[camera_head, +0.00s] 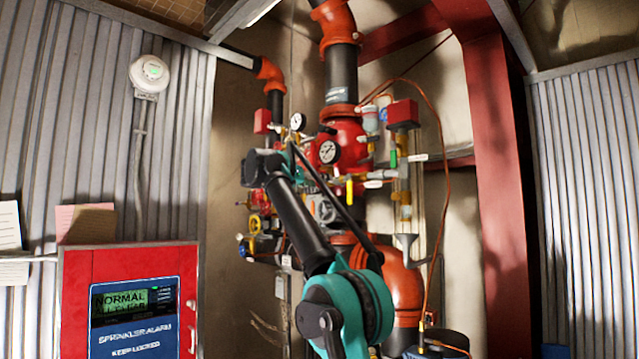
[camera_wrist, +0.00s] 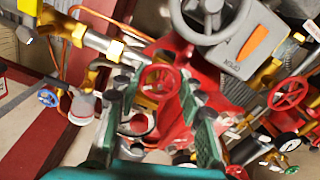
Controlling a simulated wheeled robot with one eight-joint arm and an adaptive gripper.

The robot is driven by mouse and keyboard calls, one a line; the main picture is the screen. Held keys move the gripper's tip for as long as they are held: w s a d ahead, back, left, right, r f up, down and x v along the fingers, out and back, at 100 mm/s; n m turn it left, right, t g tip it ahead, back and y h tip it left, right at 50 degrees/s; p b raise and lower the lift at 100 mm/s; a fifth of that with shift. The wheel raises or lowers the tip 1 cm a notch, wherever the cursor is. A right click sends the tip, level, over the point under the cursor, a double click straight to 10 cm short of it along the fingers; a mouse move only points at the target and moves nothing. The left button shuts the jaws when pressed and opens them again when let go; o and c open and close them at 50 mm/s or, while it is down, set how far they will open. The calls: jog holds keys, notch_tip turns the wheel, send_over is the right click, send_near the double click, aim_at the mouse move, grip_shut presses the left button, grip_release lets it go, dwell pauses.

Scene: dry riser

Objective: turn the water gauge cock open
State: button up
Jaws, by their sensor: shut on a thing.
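My gripper (camera_wrist: 158,84) shows in the wrist view with its two green-padded fingers on either side of a small red handwheel (camera_wrist: 161,67). It is shut on this wheel, which I take to be the water gauge cock; no label on it is legible. A red valve body lies behind the wheel. In the head view my arm reaches up to the riser, and its wrist hides the fingers and the cock. Two white-faced gauges, a small one (camera_head: 297,121) and a larger one (camera_head: 328,152), show just right of my wrist.
In the wrist view a grey handwheel (camera_wrist: 246,12) with an orange pointer is above, another red handwheel (camera_wrist: 289,88) right, and a blue one (camera_wrist: 48,97) left. In the head view a copper tube (camera_head: 436,115) and red steel column (camera_head: 497,170) stand right; a red alarm cabinet (camera_head: 75,300) is lower left.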

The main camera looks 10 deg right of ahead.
jog(key=n, duration=1.2)
jog(key=shift+n, duration=0.3)
dwell(0.4)
jog(key=o, duration=1.2)
jog(key=v, duration=0.8)
